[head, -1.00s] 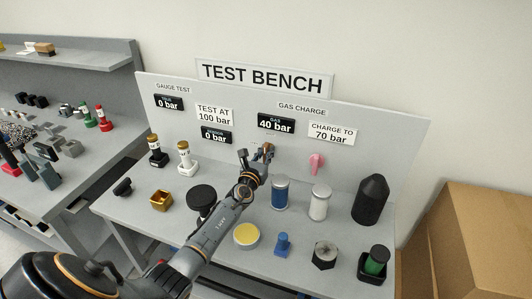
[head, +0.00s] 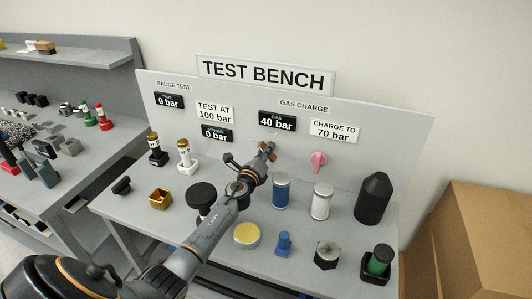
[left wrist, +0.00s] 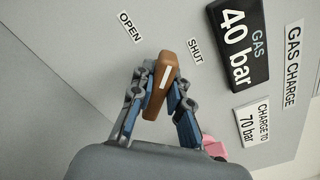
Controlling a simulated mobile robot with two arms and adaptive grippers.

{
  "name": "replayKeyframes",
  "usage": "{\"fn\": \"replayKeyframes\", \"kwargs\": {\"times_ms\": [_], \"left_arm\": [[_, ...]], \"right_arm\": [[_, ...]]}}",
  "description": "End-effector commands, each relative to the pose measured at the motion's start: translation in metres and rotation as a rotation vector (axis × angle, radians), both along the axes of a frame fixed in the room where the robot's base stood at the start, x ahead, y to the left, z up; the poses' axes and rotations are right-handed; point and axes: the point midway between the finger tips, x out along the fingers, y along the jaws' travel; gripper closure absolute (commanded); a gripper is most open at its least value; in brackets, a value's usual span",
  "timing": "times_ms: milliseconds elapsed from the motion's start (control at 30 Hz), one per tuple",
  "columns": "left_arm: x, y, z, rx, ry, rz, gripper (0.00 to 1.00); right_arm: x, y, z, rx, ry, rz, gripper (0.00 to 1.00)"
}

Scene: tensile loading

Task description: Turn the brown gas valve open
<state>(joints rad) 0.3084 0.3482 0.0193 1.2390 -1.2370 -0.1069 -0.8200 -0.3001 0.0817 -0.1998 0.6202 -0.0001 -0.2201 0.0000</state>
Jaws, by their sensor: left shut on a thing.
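The brown gas valve handle (left wrist: 160,88) shows in the left wrist view as a bar with a white line, between the OPEN label (left wrist: 130,27) and the SHUT label (left wrist: 195,50). Its upper end lies nearer SHUT. My left gripper (left wrist: 161,94) is shut on the handle, one finger on each side. In the head view my left gripper (head: 265,149) is at the panel below the GAS display (head: 277,121), and only a little brown of the valve shows. The GAS display reads 40 bar. My right gripper is out of view.
A pink valve (head: 318,160) is on the panel to the right. A blue cylinder (head: 281,190), a white cylinder (head: 321,201) and a black bottle (head: 373,198) stand close by on the bench. A sign (head: 335,131) says charge to 70 bar.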

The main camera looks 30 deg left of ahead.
Motion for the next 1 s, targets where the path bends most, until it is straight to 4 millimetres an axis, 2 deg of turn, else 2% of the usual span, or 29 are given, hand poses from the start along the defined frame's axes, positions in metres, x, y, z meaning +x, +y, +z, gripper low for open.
{"fn": "replayKeyframes", "kwargs": {"times_ms": [600, 1000], "left_arm": [[-0.001, 0.002, -0.006, -0.551, -0.13, 0.001, 1.0], [-0.001, 0.002, -0.007, -0.76, -0.18, 0.001, 1.0]], "right_arm": [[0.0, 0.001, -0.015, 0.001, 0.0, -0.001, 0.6], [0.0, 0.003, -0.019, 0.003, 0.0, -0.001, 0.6]]}}
